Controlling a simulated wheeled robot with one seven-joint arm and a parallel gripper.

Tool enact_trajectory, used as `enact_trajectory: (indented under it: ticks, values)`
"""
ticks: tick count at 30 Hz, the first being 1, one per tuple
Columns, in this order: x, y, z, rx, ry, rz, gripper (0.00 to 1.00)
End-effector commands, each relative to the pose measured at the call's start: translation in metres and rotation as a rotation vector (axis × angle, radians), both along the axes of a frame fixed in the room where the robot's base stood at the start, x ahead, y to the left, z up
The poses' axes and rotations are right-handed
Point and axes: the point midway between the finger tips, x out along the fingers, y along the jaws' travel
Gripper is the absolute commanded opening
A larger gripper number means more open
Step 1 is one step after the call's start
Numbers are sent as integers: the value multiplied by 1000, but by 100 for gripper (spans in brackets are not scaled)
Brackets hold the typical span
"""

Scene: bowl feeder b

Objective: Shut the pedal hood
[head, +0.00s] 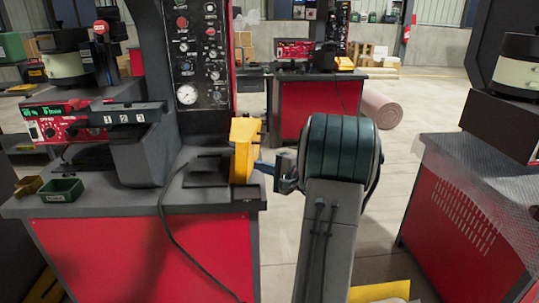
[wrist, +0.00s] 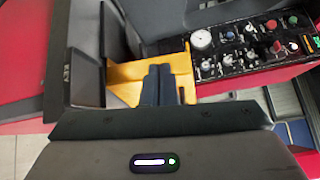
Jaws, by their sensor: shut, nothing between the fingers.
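The yellow pedal hood (head: 243,150) stands tilted up at the right edge of the red workbench, beside a low black base (head: 205,180). My gripper (head: 264,167) is just right of the hood's lower part, its tips close to it. In the wrist view my gripper (wrist: 158,70) has its dark fingers together and empty. The yellow hood (wrist: 122,78) shows behind and to both sides of the fingers there. I cannot tell whether the fingertips touch it. My arm hides the space right of the hood in the head view.
The workbench (head: 150,240) carries a black press with a gauge panel (head: 200,60) behind the hood. A green bin (head: 62,190) sits at its left, and a cable hangs down its front. Another red bench (head: 470,200) stands at the right, with open floor between.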

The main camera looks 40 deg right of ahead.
Motion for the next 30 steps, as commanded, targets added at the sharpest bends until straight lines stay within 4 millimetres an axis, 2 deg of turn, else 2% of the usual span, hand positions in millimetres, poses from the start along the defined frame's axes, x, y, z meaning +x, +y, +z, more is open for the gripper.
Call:
enact_trajectory:
  ticks: [1,3,6,9,14,27,30]
  values:
    - [-4,-36,-15,26,-44,-85,0]
    - [-10,-75,-21,46,-102,-183,0]
    - [-20,-113,-27,61,-159,-283,0]
    - [-25,-133,-30,67,-189,-337,0]
    - [-15,-140,-28,69,-201,-353,0]
    - [73,-140,-14,69,-199,-351,0]
    - [84,-128,-9,71,-199,-351,0]
